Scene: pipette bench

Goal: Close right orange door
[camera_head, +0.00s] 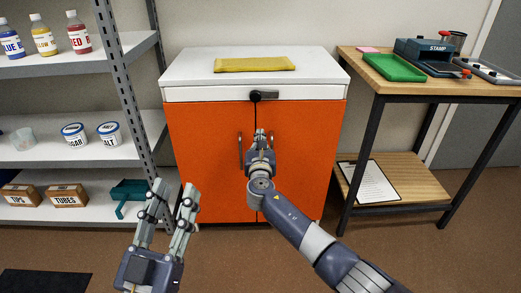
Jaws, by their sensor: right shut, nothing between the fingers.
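The right orange door (315,150) is on the right half of the white cabinet's front and looks flush with the frame. The left orange door (200,150) beside it also looks flush. My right gripper (260,132) is shut and empty in front of the seam between the doors, and it hides most of the right door's handle. I cannot tell whether it touches the door. The left door's handle (240,150) shows just left of it. My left gripper (174,188) is open and empty, low in front of the shelf and the cabinet's left side.
A black latch (263,96) sits on the white strip above the doors. A yellow cloth (254,64) lies on the cabinet top. A metal shelf (75,156) stands left, and a wooden table (440,91) stands right. Brown floor is open in front.

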